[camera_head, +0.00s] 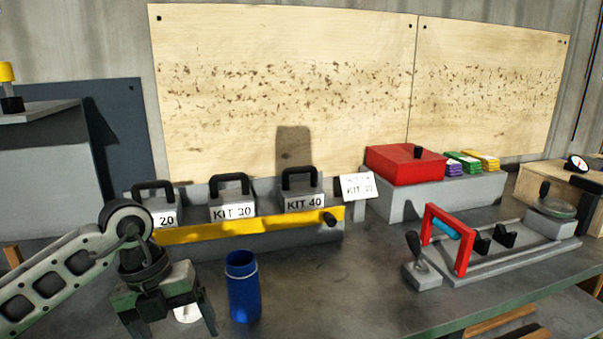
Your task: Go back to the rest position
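My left gripper (172,313) comes in from the left and hangs over the near left part of the bench. Its two fingers point down and are spread apart. A small white object (187,313) shows behind and between the fingers, partly hidden, and I see no contact with it. A blue cylindrical cup (242,287) stands upright just right of the gripper, apart from it. My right gripper is not in view.
A rack with a yellow front bar (255,225) holds kit boxes behind the gripper. A red box (404,165) sits on a grey block. A fixture with a red handle (447,236) stands at right. The bench (345,285) is clear at front centre.

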